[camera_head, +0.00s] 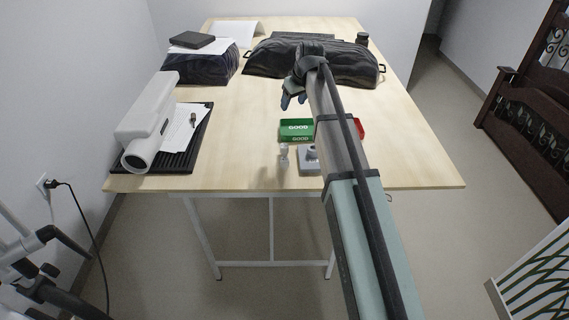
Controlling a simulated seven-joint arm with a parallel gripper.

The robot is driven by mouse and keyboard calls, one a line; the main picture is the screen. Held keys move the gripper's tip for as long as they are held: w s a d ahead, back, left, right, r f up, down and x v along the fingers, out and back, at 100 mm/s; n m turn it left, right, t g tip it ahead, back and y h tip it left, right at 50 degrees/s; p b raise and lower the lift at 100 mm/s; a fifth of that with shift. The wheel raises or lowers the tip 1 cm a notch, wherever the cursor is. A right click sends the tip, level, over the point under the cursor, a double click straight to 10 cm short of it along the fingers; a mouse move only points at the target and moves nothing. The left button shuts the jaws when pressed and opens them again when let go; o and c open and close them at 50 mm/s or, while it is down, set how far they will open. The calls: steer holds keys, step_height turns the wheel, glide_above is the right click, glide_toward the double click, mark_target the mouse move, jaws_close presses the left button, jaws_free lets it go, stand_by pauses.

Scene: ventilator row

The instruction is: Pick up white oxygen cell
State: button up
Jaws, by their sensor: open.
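A small white upright piece (284,153), which looks like the white oxygen cell, stands near the front edge of the wooden table (240,130). A grey block (306,165) with a round part on top sits just right of it, partly hidden by my arm. My gripper (293,102) is above the middle of the table, farther back than the white piece and apart from it. Its bluish fingers point down and are open, with nothing seen between them.
A green box marked GOOD (296,125) lies between gripper and white piece. A red box (360,128) shows right of my arm. A white device (148,125) on a black tray (183,160) is at left; dark bags (265,58) are behind. The table's right side is clear.

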steer(key=s+a+n+g, duration=0.1)
steer(key=s+a+n, duration=0.1)
steer(key=s+a, duration=0.4)
steer(key=n+g+h, duration=0.2)
steer(key=n+g, duration=0.1)
steer(key=n, duration=0.3)
glide_above(283, 159)
step_height(283, 159, down, 3)
steer(key=f, duration=0.7)
steer(key=shift+w+d+f, duration=0.1)
steer(key=shift+d+f, duration=0.15)
steer(key=shift+d, duration=0.05)
steer(key=shift+a+f, duration=0.15)
steer(key=shift+f, duration=1.2)
steer(key=shift+a+f, duration=0.1)
steer(key=shift+f, duration=1.25)
steer(key=shift+c, duration=0.3)
steer(key=c, duration=1.1)
